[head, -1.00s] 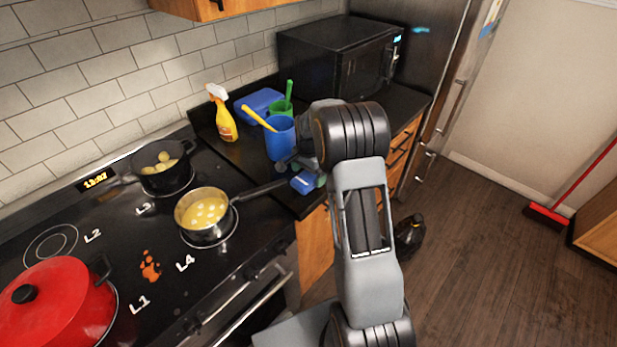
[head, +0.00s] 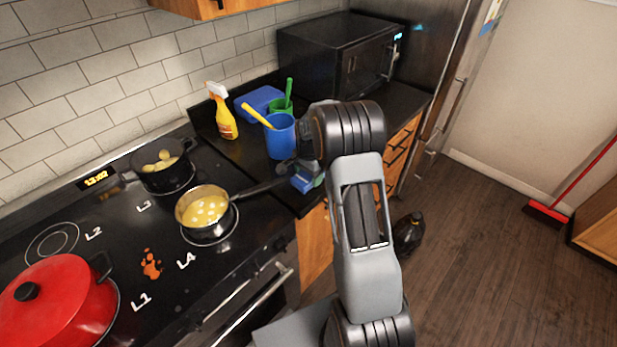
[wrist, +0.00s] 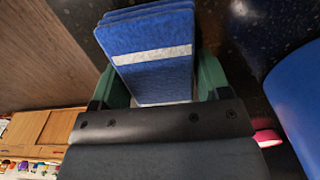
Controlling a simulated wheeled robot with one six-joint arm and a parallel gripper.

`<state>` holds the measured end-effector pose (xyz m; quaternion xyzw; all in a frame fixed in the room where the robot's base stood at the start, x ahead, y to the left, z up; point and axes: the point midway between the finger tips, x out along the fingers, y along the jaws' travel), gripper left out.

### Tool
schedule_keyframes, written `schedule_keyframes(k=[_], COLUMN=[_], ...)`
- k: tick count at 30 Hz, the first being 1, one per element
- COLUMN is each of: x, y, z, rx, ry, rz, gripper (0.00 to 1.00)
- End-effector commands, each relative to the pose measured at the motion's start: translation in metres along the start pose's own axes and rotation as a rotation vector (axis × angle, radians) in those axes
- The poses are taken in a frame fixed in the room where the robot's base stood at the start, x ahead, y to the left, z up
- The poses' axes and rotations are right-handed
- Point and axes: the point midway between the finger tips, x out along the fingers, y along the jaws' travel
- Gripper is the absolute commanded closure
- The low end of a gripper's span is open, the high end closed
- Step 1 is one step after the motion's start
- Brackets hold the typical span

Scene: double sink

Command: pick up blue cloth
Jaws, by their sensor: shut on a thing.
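The blue cloth (wrist: 155,75) is a folded stack with a white stripe, seen in the wrist view between the green fingertips of my gripper (wrist: 158,90). My gripper is shut on it, with a finger at each side. In the head view the blue cloth (head: 303,182) shows as a small blue patch at the counter's front edge. My gripper (head: 300,170) is there too, partly hidden behind my own arm.
A blue cup (head: 280,138) with a yellow utensil stands close behind the cloth. A green cup (head: 281,106), a spray bottle (head: 222,112) and a blue box (head: 259,101) stand farther back. A pan (head: 205,213) on the stove points its handle toward my gripper.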

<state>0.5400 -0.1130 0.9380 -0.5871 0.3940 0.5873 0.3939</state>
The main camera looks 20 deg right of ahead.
Motion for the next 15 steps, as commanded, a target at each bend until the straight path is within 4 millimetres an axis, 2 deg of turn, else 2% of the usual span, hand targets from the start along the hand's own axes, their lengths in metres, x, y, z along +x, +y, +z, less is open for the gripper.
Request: schedule_keyframes(k=[10,15], x=[-0.003,-0.018], y=[0.0,-0.001], z=[0.0,-0.001], rx=[0.0,0.0], ry=[0.001,0.003], rz=[-0.002,-0.005], gripper=[0.54,0.54])
